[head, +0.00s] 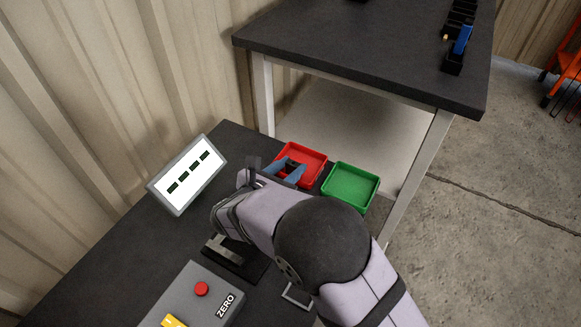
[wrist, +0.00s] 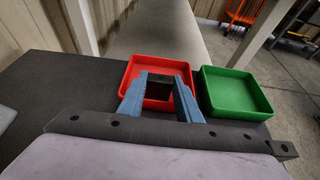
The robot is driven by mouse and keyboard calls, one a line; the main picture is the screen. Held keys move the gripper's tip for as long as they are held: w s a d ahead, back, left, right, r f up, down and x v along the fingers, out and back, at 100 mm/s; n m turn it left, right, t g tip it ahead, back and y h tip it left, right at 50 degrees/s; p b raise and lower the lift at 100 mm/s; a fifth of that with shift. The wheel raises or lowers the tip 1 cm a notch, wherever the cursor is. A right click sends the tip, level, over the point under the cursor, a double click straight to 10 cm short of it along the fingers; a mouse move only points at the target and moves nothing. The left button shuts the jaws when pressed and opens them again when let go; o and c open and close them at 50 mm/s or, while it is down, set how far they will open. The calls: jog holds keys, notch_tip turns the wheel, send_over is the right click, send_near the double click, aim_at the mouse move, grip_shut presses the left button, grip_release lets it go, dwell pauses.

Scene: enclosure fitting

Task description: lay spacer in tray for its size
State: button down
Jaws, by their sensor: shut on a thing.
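My gripper (wrist: 160,82) has blue fingers and is shut on a small dark spacer (wrist: 160,78), which sits between the fingertips in the wrist view. In the head view my gripper (head: 291,170) is over the red tray (head: 316,156); the spacer is hard to make out there. The red tray also shows behind the fingers in the wrist view (wrist: 130,72). The green tray (head: 350,186) lies to its right, and it also shows in the wrist view (wrist: 238,112). The visible floor of the green tray is empty; part of the red tray is hidden.
A display (head: 187,175) with several dark dashes stands left of my arm. A grey box (head: 195,300) with a red button and the word ZERO is nearer. A black fixture (head: 236,258) is partly behind my arm. A higher table (head: 365,45) stands beyond the trays.

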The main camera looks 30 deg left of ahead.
jog(key=c, duration=1.7)
grip_release()
jog(key=shift+f, duration=0.15)
jog(key=o, duration=0.4)
jog(key=shift+r, duration=0.3)
jog(key=p+v, duration=0.1)
jog(key=v, duration=1.1)
